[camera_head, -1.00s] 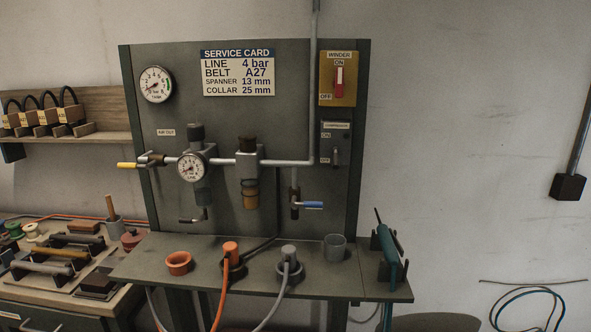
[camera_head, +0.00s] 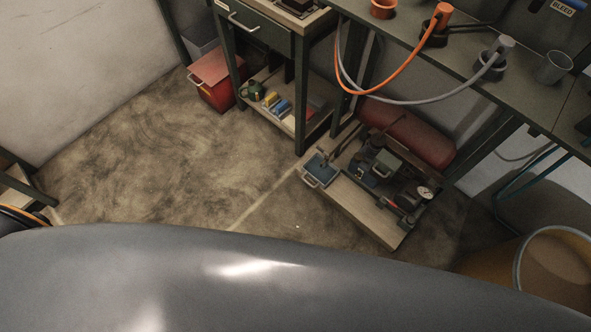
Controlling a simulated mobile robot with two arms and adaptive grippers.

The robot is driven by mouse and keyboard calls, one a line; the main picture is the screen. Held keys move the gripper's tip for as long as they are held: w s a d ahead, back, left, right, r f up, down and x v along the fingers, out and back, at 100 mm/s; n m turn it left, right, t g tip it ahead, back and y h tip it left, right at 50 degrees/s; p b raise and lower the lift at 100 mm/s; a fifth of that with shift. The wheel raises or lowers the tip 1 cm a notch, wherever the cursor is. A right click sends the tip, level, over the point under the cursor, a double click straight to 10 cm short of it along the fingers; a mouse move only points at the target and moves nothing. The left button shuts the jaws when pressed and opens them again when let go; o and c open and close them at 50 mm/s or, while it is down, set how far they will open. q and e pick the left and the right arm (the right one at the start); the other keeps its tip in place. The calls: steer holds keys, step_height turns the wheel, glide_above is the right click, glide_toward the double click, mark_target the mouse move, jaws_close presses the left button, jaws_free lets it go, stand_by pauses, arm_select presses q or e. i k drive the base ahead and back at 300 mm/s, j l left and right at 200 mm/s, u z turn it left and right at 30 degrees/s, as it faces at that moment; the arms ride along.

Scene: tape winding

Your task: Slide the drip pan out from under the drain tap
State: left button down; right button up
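A small blue-grey pan (camera_head: 320,168) with a pale handle at its front left sits on the left end of a low wooden platform, under the bench. It looks like the drip pan. A compressor with a red tank (camera_head: 410,134) stands on the same platform, just right of the pan. I cannot make out the drain tap among the compressor parts, nor whether the pan lies directly under it. Neither of my grippers is in view.
Bench legs stand behind the pan, one (camera_head: 300,120) close to its upper left. A red bin (camera_head: 211,80) stands farther left. A yellowish drum (camera_head: 555,265) is at lower right. Bare floor (camera_head: 165,160) lies left of the platform. Hoses (camera_head: 400,98) hang above the tank.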

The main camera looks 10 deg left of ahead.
mark_target(323, 176)
steer(key=i+j, duration=0.2)
steer(key=j, duration=0.15)
steer(key=i+j+z, duration=0.2)
steer(key=j, duration=0.15)
steer(key=i+j+z, duration=0.2)
steer(key=j, duration=0.15)
steer(key=j+z, duration=0.15)
steer(key=j, duration=0.2)
steer(key=i+j+z, duration=0.2)
steer(key=j, duration=0.2)
steer(key=k, duration=0.1)
